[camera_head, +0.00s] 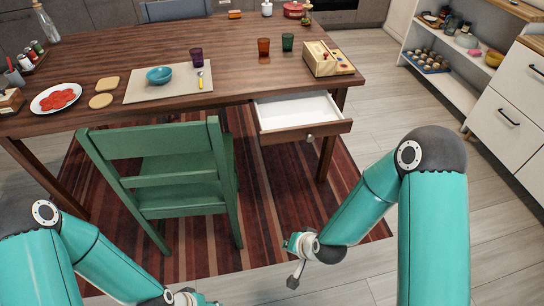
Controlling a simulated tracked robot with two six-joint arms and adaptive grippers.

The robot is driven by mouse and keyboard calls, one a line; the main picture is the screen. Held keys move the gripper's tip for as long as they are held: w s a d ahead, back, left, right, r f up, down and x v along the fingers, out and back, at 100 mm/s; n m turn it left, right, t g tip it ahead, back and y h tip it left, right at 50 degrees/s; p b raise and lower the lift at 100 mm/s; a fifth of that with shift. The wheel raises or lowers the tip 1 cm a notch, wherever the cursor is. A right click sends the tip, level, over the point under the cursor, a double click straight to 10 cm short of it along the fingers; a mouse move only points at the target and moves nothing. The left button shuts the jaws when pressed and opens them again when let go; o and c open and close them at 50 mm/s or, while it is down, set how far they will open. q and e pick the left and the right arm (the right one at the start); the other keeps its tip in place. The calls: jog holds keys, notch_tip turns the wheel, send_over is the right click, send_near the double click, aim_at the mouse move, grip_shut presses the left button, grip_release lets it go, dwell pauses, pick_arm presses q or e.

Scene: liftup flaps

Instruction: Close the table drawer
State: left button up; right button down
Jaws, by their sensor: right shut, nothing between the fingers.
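The table drawer (296,115) is pulled out under the front right edge of the wooden table (222,60). Its white inside looks empty, and a small round knob (309,138) sits on its wooden front. My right gripper (295,276) is low in the bottom middle, in front of and below the drawer and well apart from it. It is shut and empty. My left gripper (200,300) is at the bottom edge, partly cut off, so its fingers do not show clearly.
A green chair (172,150) stands left of the drawer, close to it. A wooden box (320,60) is on the table above the drawer. White cabinets (508,115) and shelves stand at the right. The floor between the drawer and my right arm is clear.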

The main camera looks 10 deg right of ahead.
jog(key=w+f+m+t+b, duration=0.2)
jog(key=w+m+t+b, duration=0.1)
jog(key=w+b, duration=0.45)
jog(key=m+t+h+b, duration=0.2)
jog(key=m+t+b, duration=0.75)
jog(key=b, duration=0.75)
send_near(267, 137)
pick_arm(q)
notch_tip(267, 137, down, 29)
jog(key=b, duration=0.1)
pick_arm(e)
jog(key=shift+n, duration=0.25)
jog(key=w, duration=0.7)
jog(key=shift+w+a+f, duration=0.1)
jog(key=shift+w+a, duration=0.05)
jog(key=shift+a, duration=0.05)
